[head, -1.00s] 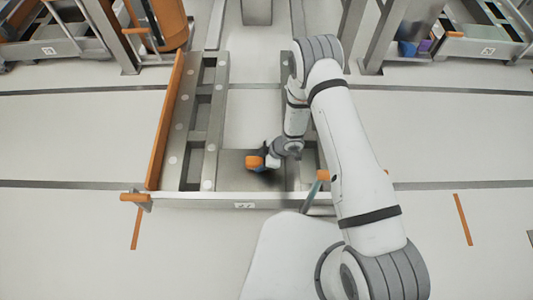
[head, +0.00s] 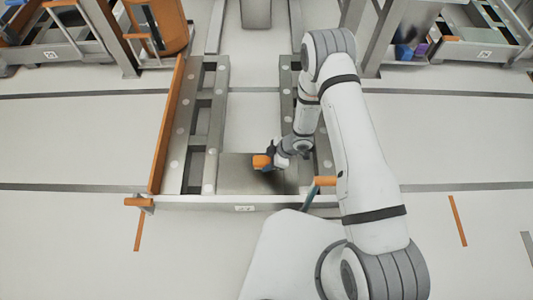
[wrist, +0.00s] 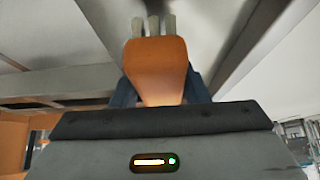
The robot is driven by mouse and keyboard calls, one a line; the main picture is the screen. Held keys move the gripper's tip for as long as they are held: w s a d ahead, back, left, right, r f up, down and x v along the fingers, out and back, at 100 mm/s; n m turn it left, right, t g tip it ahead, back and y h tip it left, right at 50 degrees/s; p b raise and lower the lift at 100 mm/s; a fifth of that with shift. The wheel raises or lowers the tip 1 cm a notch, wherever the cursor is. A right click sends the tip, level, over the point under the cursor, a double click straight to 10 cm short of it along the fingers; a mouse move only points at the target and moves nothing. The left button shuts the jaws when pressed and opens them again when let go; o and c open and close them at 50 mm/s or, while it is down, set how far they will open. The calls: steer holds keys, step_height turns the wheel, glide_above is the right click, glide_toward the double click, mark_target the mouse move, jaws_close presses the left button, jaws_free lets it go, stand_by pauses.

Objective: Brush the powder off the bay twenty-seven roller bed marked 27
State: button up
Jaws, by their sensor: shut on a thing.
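The roller bed (head: 211,125) stands in front of me in the head view, with grey rails, pale round rollers and a plate at its near end. Its front label (head: 244,208) is too small to read surely. My gripper (head: 268,161) is over the near-end plate (head: 238,174), shut on an orange-handled brush (head: 262,161). In the wrist view the brush's orange handle (wrist: 157,68) sits between the dark fingers, with pale tufts at its far end. A dark smudge, perhaps powder, lies on the plate beside the gripper. Whether the bristles touch the plate is unclear.
An orange guide board (head: 166,125) runs along the bed's left side. An orange-ended lever (head: 325,181) stands at the near right, close to my arm. Other bays with bins (head: 480,50) are at the back.

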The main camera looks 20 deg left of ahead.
steer(key=shift+a+r+p, duration=0.1)
steer(key=shift+r+p, duration=1.05)
steer(key=shift+r, duration=0.6)
